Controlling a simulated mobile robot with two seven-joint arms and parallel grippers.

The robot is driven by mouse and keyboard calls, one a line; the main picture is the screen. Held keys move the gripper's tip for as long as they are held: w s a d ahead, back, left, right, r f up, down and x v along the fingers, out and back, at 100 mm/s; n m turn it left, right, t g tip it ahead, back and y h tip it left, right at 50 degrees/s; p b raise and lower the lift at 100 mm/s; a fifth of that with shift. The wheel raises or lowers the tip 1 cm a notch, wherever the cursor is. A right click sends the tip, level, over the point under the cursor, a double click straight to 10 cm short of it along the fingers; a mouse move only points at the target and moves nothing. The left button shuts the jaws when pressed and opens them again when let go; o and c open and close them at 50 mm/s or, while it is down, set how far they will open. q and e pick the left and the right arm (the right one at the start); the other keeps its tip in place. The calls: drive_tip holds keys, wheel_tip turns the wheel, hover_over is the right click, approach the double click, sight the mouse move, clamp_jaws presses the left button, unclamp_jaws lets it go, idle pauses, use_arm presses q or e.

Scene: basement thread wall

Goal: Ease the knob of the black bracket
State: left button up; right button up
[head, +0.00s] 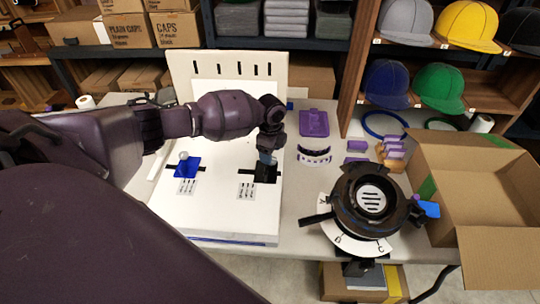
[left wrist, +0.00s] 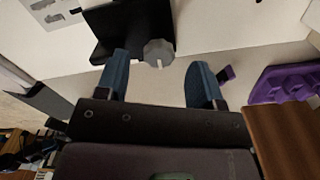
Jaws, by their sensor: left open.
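The black bracket (head: 266,175) sits on the right part of the white board (head: 215,215), partly hidden behind my left gripper. In the left wrist view the black bracket (left wrist: 125,22) is at the top, with a grey faceted knob (left wrist: 158,52) on its near side. The knob has a pale mark on its face. My left gripper (left wrist: 157,78) is open, its two blue fingers apart, with the knob between and slightly beyond the tips. I see no clear contact. In the head view my left gripper (head: 266,157) is right above the bracket. My right gripper is not in view.
A blue bracket (head: 187,168) with a pale knob stands left on the board. To the right are a purple tray (head: 314,123), a black round device (head: 370,200) with a lettered plate, and an open cardboard box (head: 480,170). Shelves with caps (head: 440,88) stand behind.

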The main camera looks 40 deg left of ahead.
use_arm(q)
wheel_tip(320, 180, up, 8)
drive_tip(key=p, duration=0.1)
drive_tip(key=shift+r, duration=0.15)
idle(0.6)
